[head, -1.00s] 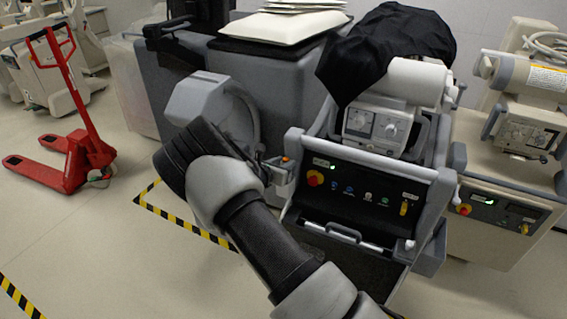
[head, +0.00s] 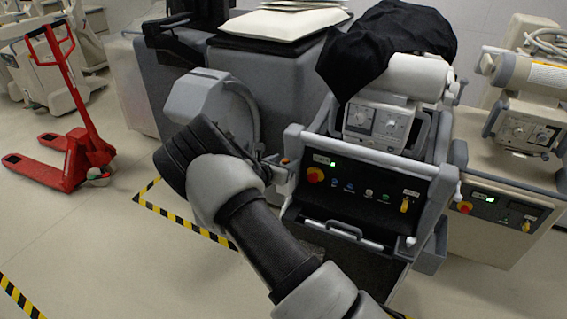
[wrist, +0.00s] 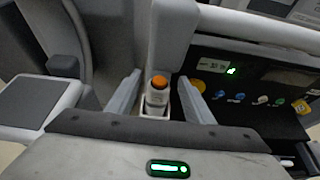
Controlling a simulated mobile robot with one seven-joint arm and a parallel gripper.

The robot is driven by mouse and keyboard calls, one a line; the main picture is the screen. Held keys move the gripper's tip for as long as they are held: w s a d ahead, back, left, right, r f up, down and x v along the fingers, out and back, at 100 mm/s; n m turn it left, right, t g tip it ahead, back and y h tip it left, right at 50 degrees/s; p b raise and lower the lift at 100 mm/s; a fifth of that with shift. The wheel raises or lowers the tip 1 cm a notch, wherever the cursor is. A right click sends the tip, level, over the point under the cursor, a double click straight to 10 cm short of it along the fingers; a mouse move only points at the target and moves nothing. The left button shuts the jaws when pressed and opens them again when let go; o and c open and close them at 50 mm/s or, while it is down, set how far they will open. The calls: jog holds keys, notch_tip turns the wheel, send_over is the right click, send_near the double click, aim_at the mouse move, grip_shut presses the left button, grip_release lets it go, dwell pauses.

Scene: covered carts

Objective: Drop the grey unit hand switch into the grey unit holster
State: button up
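The grey unit hand switch (wrist: 158,88) is a pale stick with an orange button on top, upright in the wrist view. Its lower part goes down into the grey unit holster (wrist: 153,111), a pale open-topped holder at the unit's side; how deep it sits is hidden. My gripper (wrist: 158,97) is open, with one finger on each side of the switch and a gap showing on both sides. In the head view, the orange button (head: 285,161) shows just past my gripper (head: 274,166), at the left edge of the grey unit (head: 436,197); my wrist hides part of this.
The grey unit's black control panel (head: 350,184) and front handle (head: 345,232) are to the right. A rounded grey housing (head: 205,98) stands behind my wrist.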

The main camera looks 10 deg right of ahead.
jog(key=shift+r+p, duration=0.3)
jog(key=r+v, duration=0.1)
jog(key=v, duration=1.1)
jog(key=s+d+r+m+g+y, duration=0.1)
jog(key=s+d+r+m+g, duration=0.6)
jog(key=s+d+r+m, duration=0.75)
jog(key=s+a+r+m+y, duration=0.2)
jog(key=s+r+m, duration=0.1)
jog(key=s, duration=0.4)
jog(key=s+a+r+m+t+y, duration=0.1)
jog(key=s+a+r+m+y, duration=0.1)
jog(key=s+m, duration=0.4)
jog(key=s+a+r+m+y, duration=0.3)
jog(key=s+a+r+m, duration=0.1)
jog(key=s, duration=0.4)
jog(key=shift+s+m+t, duration=0.25)
jog(key=shift+m+t, duration=0.05)
jog(key=shift+m, duration=0.25)
